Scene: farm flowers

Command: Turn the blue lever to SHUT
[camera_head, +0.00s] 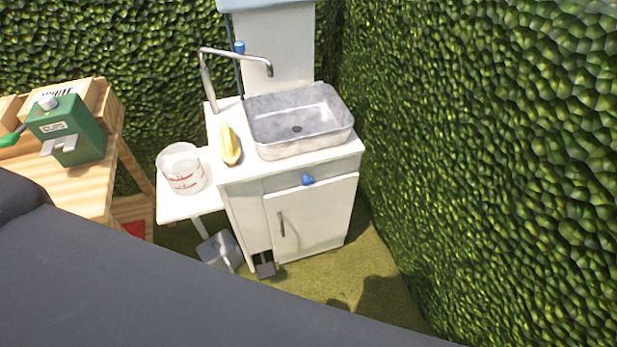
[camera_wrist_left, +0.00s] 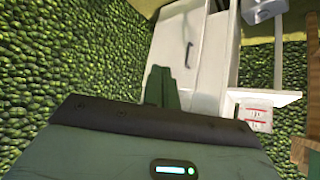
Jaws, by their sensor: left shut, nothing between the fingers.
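A small blue knob-like lever (camera_head: 307,180) sits on the front of the white sink cabinet (camera_head: 325,225), just above its door. A second blue piece (camera_head: 239,47) is on the thin upright pipe behind the tap (camera_head: 208,75). No SHUT mark is readable. My left gripper (camera_wrist_left: 161,80) shows in the left wrist view, shut and empty, with its dark green fingers pointing toward the cabinet, which also shows there (camera_wrist_left: 210,60). It looks apart from the cabinet. The blue lever is not visible in the wrist view. My right gripper is not in view.
A grey basin (camera_head: 300,120) and a yellow object (camera_head: 229,145) are on the cabinet top. A green machine (camera_head: 66,130) stands on a wooden bench (camera_head: 75,185). A hedge (camera_head: 500,150) closes the right side.

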